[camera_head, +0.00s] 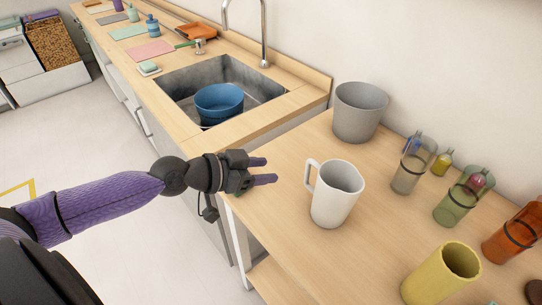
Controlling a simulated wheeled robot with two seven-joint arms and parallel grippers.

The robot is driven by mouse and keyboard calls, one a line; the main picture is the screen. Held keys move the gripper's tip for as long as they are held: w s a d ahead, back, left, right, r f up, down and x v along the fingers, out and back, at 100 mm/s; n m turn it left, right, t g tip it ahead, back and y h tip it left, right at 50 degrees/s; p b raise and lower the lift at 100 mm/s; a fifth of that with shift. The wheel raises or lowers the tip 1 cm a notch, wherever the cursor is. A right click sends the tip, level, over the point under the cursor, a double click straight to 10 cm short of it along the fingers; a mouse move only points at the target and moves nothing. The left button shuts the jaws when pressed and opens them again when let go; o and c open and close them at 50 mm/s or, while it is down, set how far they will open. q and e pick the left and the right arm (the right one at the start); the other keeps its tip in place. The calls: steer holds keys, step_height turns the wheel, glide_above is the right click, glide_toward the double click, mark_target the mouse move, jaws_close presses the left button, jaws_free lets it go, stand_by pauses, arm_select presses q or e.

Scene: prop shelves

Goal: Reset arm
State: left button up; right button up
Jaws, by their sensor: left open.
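My left arm reaches in from the left, and its gripper (262,171) is open and empty. The gripper shows over the left edge of the wooden table, left of a white mug (338,204), with a visible gap in the picture between its fingertips and the mug's handle. The mug stands upright with its handle toward the gripper. My right gripper is not in view.
A grey pot (358,112), a yellow cup (440,277) and several glass jars stand on the table (290,215). A counter at the back has a sink (185,88) with a blue bowl (219,102) in it.

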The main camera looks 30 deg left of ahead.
arm_select(q)
steer(key=s+d+f+g, duration=0.1)
steer(key=s+d+f, duration=0.2)
steer(key=s+d+f+m+g, duration=0.1)
steer(key=s+d+f+g, duration=0.1)
steer(key=s+d+f, duration=0.1)
steer(key=shift+d+h, duration=0.1)
steer(key=shift+h, duration=0.2)
steer(key=s+d+f, duration=0.1)
steer(key=s, duration=0.1)
steer(key=s+d+f+g+y, duration=0.2)
steer(key=s+f, duration=0.1)
steer(key=shift+s+d+n, duration=0.2)
steer(key=shift+s+n, duration=0.1)
steer(key=shift+s, duration=0.05)
steer(key=s+a+f+n+g+y, duration=0.1)
steer(key=s+a+n+g+y, duration=0.15)
steer(key=s+n+y, duration=0.4)
steer(key=s+f+m+g, duration=0.1)
steer(key=s+f, duration=0.1)
steer(key=f, duration=0.7)
steer(key=s+f+m+g, duration=0.1)
steer(key=s+f, duration=0.2)
steer(key=f, duration=0.7)
steer(key=s+a+f+g, duration=0.1)
steer(key=s+a+f, duration=0.1)
steer(key=s+f, duration=0.7)
steer(key=s, duration=0.2)
steer(key=shift+s+a+f, duration=0.3)
steer(key=shift+s+a, duration=0.05)
